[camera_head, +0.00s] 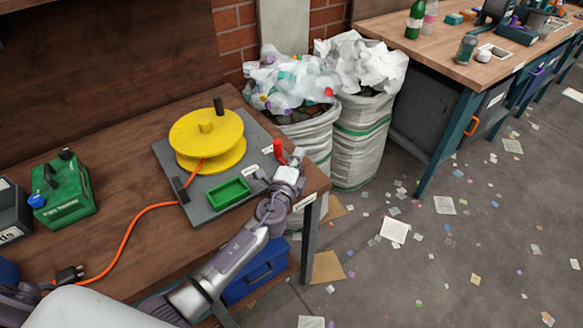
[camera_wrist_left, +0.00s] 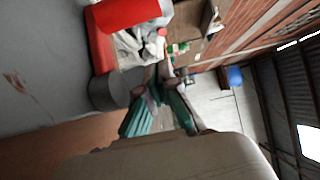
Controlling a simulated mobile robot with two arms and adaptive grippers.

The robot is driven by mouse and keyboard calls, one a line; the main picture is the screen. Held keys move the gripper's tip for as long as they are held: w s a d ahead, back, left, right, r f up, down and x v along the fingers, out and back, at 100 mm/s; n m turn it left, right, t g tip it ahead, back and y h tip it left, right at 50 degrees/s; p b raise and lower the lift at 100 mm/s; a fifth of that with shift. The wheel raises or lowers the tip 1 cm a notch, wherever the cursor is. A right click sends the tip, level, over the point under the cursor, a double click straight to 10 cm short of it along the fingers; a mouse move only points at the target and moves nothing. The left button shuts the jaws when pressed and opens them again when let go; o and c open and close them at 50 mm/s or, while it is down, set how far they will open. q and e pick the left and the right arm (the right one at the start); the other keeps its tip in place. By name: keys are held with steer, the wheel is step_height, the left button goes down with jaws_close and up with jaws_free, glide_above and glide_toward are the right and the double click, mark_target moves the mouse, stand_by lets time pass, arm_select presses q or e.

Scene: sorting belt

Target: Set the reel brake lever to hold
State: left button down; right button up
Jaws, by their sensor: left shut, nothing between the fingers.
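The yellow reel (camera_head: 208,135) sits on a grey base plate (camera_head: 195,208) on the wooden bench. The red brake lever (camera_head: 279,151) stands at the plate's right edge, beside small white labels too small to read. In the left wrist view, the lever's red handle (camera_wrist_left: 130,14) is close at the upper left, above a grey round pivot (camera_wrist_left: 108,90). My left gripper (camera_head: 297,156) is shut and empty, just right of the lever; whether it touches the lever I cannot tell. Its fingers also show in the left wrist view (camera_wrist_left: 165,88). My right gripper is out of view.
A small green tray (camera_head: 229,193) lies on the plate near my left arm. An orange cord (camera_head: 135,222) runs from the reel across the bench. A green box (camera_head: 64,190) stands left. Full sacks (camera_head: 361,140) stand beyond the bench's right end.

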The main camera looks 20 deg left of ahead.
mark_target(286, 160)
arm_select(q)
steer(key=shift+w, duration=1.1)
steer(key=a, duration=0.1)
steer(key=s+a+p, duration=0.1)
steer(key=a, duration=0.1)
steer(key=shift+s+a, duration=0.15)
steer(key=shift+s, duration=0.05)
steer(key=shift+s+a, duration=0.15)
steer(key=shift+a, duration=0.1)
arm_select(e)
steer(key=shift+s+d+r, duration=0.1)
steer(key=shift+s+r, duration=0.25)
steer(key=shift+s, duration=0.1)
